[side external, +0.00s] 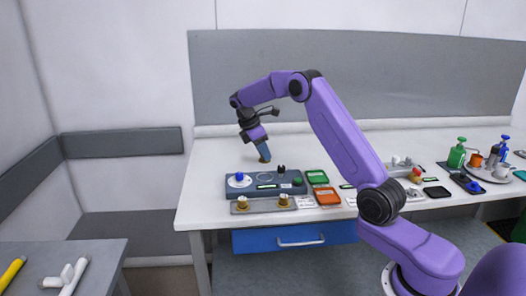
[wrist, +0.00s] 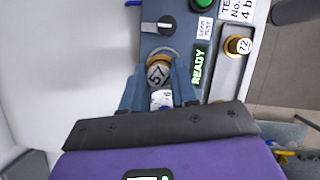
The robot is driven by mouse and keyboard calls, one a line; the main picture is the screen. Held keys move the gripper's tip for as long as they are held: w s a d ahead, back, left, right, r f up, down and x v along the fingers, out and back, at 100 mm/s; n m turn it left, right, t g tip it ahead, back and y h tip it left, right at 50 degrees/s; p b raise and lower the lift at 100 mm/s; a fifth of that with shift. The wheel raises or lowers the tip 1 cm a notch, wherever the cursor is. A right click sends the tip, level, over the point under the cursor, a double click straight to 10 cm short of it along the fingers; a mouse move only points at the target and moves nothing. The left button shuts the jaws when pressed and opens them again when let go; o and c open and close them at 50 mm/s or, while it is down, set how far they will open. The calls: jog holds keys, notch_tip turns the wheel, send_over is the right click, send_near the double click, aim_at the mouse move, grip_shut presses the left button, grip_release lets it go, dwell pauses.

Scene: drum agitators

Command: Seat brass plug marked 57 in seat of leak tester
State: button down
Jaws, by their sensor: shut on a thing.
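The brass plug marked 57 (wrist: 158,74) is between the fingertips of my gripper (wrist: 158,88), its numbered face toward the wrist camera. In the side view my gripper (side external: 262,150) points down, shut on the plug (side external: 265,158), which appears above the back of the leak tester (side external: 238,190). The leak tester (wrist: 150,42) is a blue-grey box with a black knob, a green button and a lit READY display (wrist: 198,65). A pale round ring (wrist: 163,50) shows just beyond the plug, mostly hidden by it; I cannot tell the gap between them.
A metal tray (side external: 262,207) in front of the tester holds two other brass plugs (side external: 242,203); one is marked 72 (wrist: 238,45).

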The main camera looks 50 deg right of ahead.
aim_at(261, 160)
jog(key=shift+f, duration=2.85)
jog(key=shift+f, duration=0.45)
jog(key=c, duration=0.8)
grip_release()
jog(key=o, duration=0.3)
jog(key=shift+r, duration=0.15)
jog(key=shift+r, duration=3.6)
